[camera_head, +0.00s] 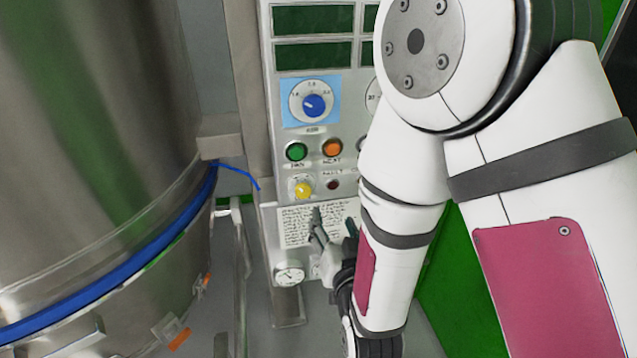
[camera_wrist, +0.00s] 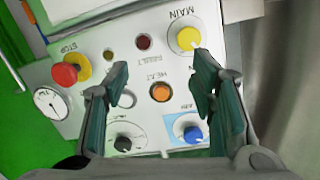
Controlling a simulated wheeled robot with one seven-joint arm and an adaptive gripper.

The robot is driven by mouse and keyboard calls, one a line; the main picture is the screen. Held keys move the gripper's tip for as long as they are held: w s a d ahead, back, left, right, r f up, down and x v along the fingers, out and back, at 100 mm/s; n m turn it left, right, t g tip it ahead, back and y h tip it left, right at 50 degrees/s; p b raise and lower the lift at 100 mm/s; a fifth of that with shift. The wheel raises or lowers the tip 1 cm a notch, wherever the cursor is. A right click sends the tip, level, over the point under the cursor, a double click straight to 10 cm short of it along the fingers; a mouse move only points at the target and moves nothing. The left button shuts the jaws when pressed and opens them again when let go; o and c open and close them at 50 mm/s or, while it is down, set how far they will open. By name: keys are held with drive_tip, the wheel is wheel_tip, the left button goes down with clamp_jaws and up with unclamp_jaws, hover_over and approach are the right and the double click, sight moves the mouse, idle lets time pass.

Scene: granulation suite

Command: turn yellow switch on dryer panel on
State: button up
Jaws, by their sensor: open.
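The yellow switch (camera_head: 303,188) sits low on the dryer panel (camera_head: 266,150), under the green button, in the head view. In the wrist view the yellow switch (camera_wrist: 187,39) is a round knob marked MAIN on a pale plate, just beyond the right finger's tip. Its setting is too small to read surely. My gripper (camera_head: 333,218) is open and empty, just below and to the right of the switch in the head view. In the wrist view my gripper (camera_wrist: 160,72) faces the panel with fingers spread, apart from the knob as far as I can tell.
An orange HEAT button (camera_wrist: 160,92), a dark red FAULT lamp (camera_wrist: 143,42) and a red STOP button (camera_wrist: 66,75) are close by. A blue dial (camera_head: 314,105) and green button (camera_head: 296,151) sit higher. A large steel vessel (camera_head: 95,130) stands left.

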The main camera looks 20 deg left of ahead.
drive_tip(key=y, duration=0.2)
approach(304, 194)
drive_tip(key=shift+n+t, duration=0.4)
drive_tip(key=x, duration=0.5)
drive_tip(key=p+x, duration=0.1)
drive_tip(key=x, duration=0.2)
drive_tip(key=shift+w+a+f, duration=0.1)
drive_tip(key=shift+a+f, duration=0.15)
drive_tip(key=shift+a, duration=0.05)
drive_tip(key=shift+h, duration=0.4)
drive_tip(key=c, duration=1.1)
